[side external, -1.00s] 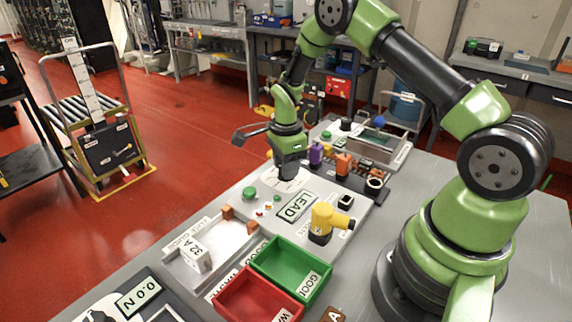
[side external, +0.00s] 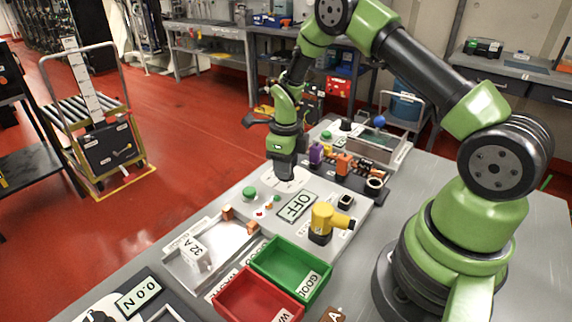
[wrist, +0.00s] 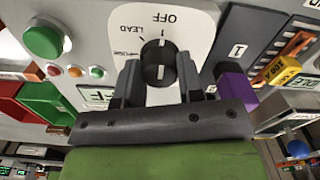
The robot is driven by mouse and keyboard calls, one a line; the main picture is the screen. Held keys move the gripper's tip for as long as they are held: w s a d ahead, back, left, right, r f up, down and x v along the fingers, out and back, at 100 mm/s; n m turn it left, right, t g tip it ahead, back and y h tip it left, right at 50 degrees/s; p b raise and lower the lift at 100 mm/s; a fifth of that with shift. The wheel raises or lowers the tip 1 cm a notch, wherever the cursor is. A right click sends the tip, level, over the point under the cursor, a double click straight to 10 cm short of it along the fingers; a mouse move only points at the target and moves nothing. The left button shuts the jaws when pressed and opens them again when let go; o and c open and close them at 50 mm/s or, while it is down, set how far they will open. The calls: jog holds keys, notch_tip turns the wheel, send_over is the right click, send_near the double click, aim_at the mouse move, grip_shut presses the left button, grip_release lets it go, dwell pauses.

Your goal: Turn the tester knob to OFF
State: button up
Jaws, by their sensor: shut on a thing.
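The tester knob (wrist: 158,52) is black and round, on a white dial plate (wrist: 195,22) marked OFF and LEAD. White marks on the knob line up roughly with the OFF side of the dial. My gripper (wrist: 158,68) is shut on the knob, one finger on each side. In the side external view my gripper (side external: 284,176) is down at the tester's far end and hides the knob. The tester display (side external: 297,207) reads OFF.
A green button (side external: 249,193) and small lamps sit beside the dial. A yellow device (side external: 325,220) stands near the display. Green (side external: 262,261) and red (side external: 243,292) bins are in front. A purple piece (side external: 316,153) stands close to my gripper's right.

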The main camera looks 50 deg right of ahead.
jog(key=o, duration=0.8)
jog(key=shift+r, duration=1.8)
